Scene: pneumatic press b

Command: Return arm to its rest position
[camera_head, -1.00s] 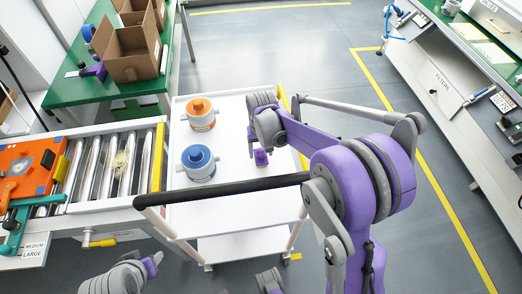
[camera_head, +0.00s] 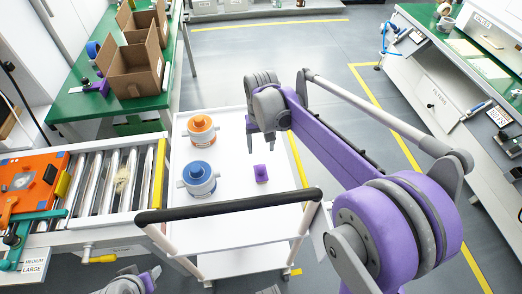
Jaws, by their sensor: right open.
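My right arm comes in from the lower right, purple and grey. Its gripper (camera_head: 260,146) hangs over the right part of the white cart (camera_head: 232,225), fingers pointing down and apart, with nothing between them. A small purple block (camera_head: 261,173) stands on the cart top just below and apart from the gripper. An orange and white round part (camera_head: 201,130) and a blue and white round part (camera_head: 198,178) stand on the cart to the left. Part of my left arm (camera_head: 130,282) shows at the bottom edge; its fingers cannot be made out.
The cart's black handle bar (camera_head: 230,206) crosses its near side. A roller conveyor (camera_head: 98,185) adjoins the cart on the left. A green table (camera_head: 105,104) with open cardboard boxes (camera_head: 133,60) stands behind. A workbench (camera_head: 440,90) is at right. Floor between is clear.

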